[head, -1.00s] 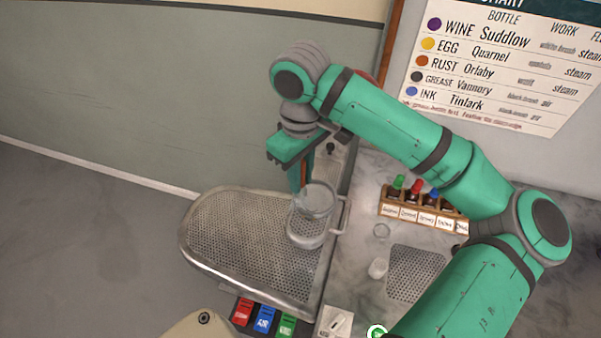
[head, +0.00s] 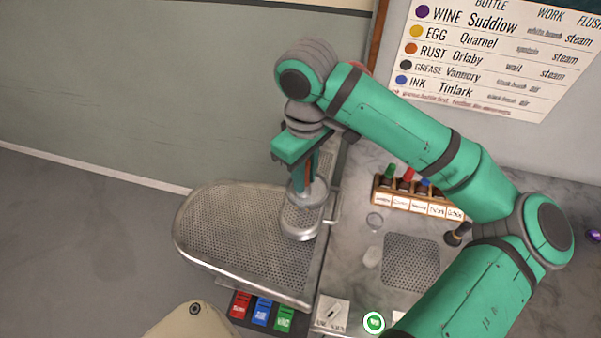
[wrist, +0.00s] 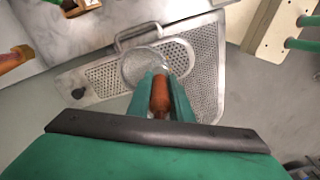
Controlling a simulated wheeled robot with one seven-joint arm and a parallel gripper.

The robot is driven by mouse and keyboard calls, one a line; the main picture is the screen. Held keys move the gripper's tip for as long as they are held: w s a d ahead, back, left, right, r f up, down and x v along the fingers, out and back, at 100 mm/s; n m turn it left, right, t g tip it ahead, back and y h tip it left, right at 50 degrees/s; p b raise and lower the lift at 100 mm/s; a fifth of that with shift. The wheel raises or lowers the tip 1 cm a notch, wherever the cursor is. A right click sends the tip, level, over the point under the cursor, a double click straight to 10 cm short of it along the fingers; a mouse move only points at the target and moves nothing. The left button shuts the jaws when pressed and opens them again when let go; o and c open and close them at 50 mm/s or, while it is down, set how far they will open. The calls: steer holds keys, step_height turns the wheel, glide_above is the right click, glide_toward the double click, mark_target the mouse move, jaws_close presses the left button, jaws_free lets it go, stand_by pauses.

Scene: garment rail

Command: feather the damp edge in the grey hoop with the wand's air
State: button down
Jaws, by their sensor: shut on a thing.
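My gripper (head: 303,178) is shut on the wand, whose orange-brown handle (head: 308,168) shows between the fingers. The handle also shows in the wrist view (wrist: 160,96) between the fingertips (wrist: 160,88). The round grey hoop (head: 299,237) lies at the right side of the perforated board, below the gripper; it also shows in the wrist view (wrist: 126,70). A clear rounded piece (head: 311,196) sits at the wand's lower end, over the hoop. Whether it touches the hoop is unclear. I cannot make out the damp edge.
The perforated metal board (head: 225,235) has a raised rim. Red (head: 239,305), blue (head: 262,311) and green (head: 285,318) labelled pedals sit at its front.

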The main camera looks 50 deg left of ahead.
steer(key=shift+w+d, duration=0.5)
steer(key=shift+d, duration=0.15)
steer(key=shift+w, duration=0.1)
steer(key=shift+w+d, duration=0.2)
steer(key=shift+w, duration=0.3)
steer(key=shift+w+d, duration=0.2)
steer(key=shift+w, duration=0.25)
steer(key=shift+w, duration=0.1)
steer(key=shift+w+a, duration=0.15)
steer(key=shift+w, duration=0.4)
steer(key=shift+w+a, duration=0.15)
steer(key=shift+w, duration=0.4)
steer(key=shift+r, duration=0.1)
step_height(320, 180, up, 7)
